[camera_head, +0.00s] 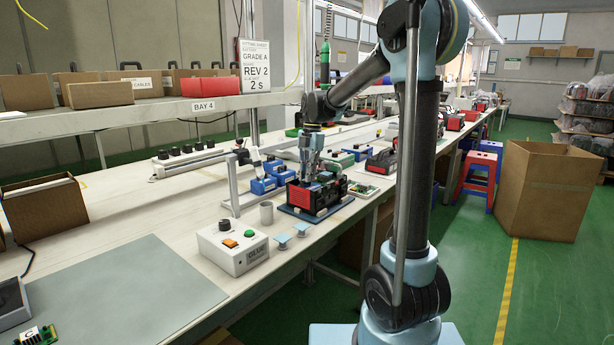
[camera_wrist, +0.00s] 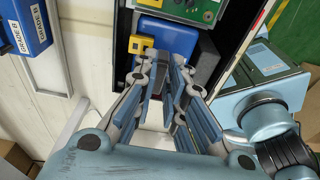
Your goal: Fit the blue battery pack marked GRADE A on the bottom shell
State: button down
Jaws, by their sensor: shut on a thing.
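The bottom shell (camera_head: 300,196), red and black, sits on a dark blue mat (camera_head: 330,210) near the bench's front edge. My gripper (camera_head: 313,172) is over the shell, pointing down. In the wrist view my gripper (camera_wrist: 165,72) is shut on a blue battery pack (camera_wrist: 170,36) with a yellow connector (camera_wrist: 141,44). The pack is between the shell's dark side walls as seen from above. I cannot tell whether it is fully seated. Its label is hidden. A green circuit board (camera_wrist: 190,8) shows beyond the pack.
Blue packs (camera_head: 263,186) stand left of the shell; one in the wrist view reads GRADE B (camera_wrist: 28,38). A sign (camera_head: 255,66) reads GRADE A, REV 2.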

jog(key=shift+f, duration=0.6)
dwell(1.0)
jog(key=c, duration=1.6)
grip_release()
jog(key=shift+o, duration=0.2)
notch_tip(320, 180, up, 12)
jog(key=w+d, duration=0.1)
jog(key=shift+w, duration=0.25)
jog(key=shift+d+f, duration=0.1)
jog(key=shift+f, duration=0.05)
